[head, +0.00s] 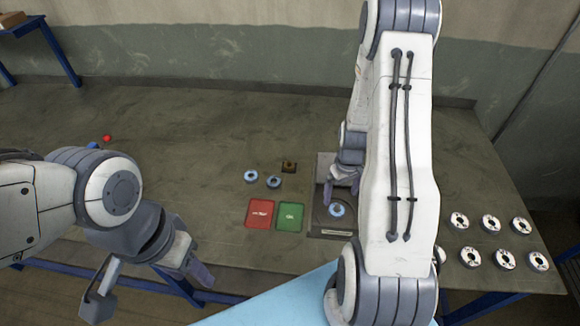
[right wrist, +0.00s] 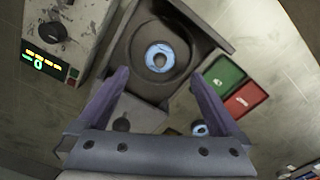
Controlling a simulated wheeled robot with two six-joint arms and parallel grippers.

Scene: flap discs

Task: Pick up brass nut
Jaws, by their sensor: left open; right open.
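A small brass-brown piece, which looks like the brass nut (head: 289,166), lies on the table behind the blue-centred discs; its exact shape is too small to tell. In the right wrist view a brownish patch near the right finger may be it, mostly hidden. My right gripper (head: 343,188) is open and empty, pointing down above the grey machine (head: 326,166). In the right wrist view the right gripper (right wrist: 154,80) has its fingers spread either side of the machine's plate, apart from the disc on it. My left gripper (head: 150,282) is open and empty at the table's front edge.
A disc (head: 337,209) lies on the machine's plate. Two more discs (head: 262,180) lie left of it, behind a red pad (head: 260,213) and a green pad (head: 290,217).

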